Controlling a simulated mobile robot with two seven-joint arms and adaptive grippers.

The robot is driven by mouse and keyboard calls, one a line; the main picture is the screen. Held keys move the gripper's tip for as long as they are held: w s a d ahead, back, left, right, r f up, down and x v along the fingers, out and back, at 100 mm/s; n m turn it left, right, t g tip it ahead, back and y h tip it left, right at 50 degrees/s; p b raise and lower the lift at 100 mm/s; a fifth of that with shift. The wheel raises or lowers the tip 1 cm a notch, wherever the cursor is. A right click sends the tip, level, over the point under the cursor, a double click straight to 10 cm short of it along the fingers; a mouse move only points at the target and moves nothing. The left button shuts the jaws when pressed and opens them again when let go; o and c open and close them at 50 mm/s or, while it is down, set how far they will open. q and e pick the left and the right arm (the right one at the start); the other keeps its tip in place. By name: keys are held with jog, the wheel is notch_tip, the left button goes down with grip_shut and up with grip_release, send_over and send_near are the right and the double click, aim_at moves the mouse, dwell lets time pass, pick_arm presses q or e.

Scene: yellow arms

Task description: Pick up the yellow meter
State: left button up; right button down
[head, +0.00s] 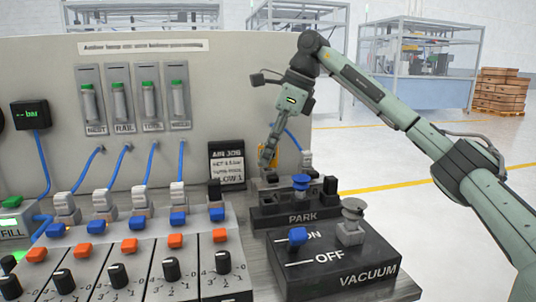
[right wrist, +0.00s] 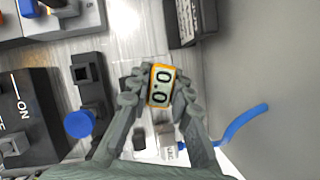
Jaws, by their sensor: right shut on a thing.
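The yellow meter (right wrist: 161,86) shows in the right wrist view as a small orange-yellow case with a pale face and dark "0" digits. My right gripper (right wrist: 158,88) is shut on it, one finger on each side. In the head view the right gripper (head: 268,155) points down behind the PARK block, and a bit of the meter's orange-yellow (head: 279,157) shows beside the fingers. I cannot tell whether the meter touches the surface below. My left gripper is not in view.
The black PARK block (head: 300,219) with a blue knob and the VACUUM box (head: 340,262) stand in front of the gripper. The AIR JOB sign (head: 227,165) is to its left. A blue hose (right wrist: 245,122) runs close by. Switches and knobs fill the left.

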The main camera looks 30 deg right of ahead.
aim_at(261, 144)
notch_tip(261, 144, up, 4)
jog(key=shift+a+r, duration=0.15)
jog(key=shift+r, duration=0.1)
jog(key=a+r, duration=0.6)
jog(key=a, duration=0.5)
jog(key=shift+a+r+p, duration=0.2)
jog(key=shift+p, duration=0.1)
dwell(0.4)
